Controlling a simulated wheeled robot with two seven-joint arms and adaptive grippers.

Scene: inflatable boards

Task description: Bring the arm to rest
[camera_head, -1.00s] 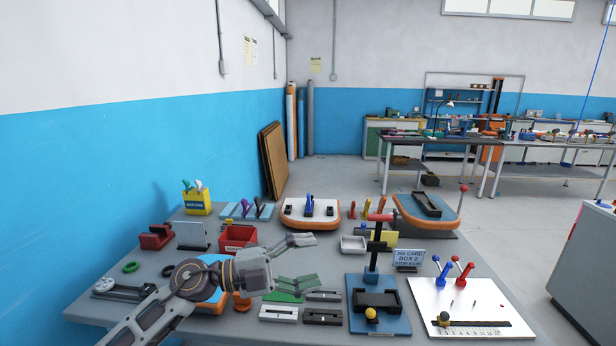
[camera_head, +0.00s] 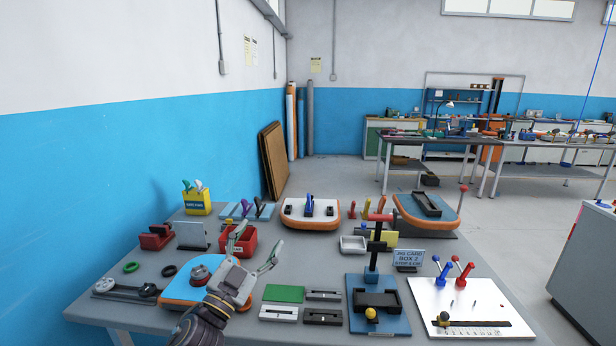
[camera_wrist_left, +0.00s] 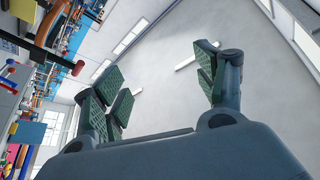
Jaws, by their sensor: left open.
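My left gripper (camera_head: 254,252) is open and empty. In the head view it is above the front left part of the workbench (camera_head: 320,262), with its fingers pointing up and away. It stands in front of the red bin (camera_head: 250,243) and covers part of the blue and orange board (camera_head: 180,290). In the left wrist view the two green-padded fingers (camera_wrist_left: 165,95) are spread wide, with only the far wall and ceiling between them. My right gripper is not in view.
A green block (camera_head: 284,293) and grey slotted blocks (camera_head: 323,295) lie right of the gripper. A blue jig (camera_head: 362,325) with a black post and a white panel (camera_head: 470,300) with levers stand further right. A yellow holder (camera_head: 197,205) stands at the back left.

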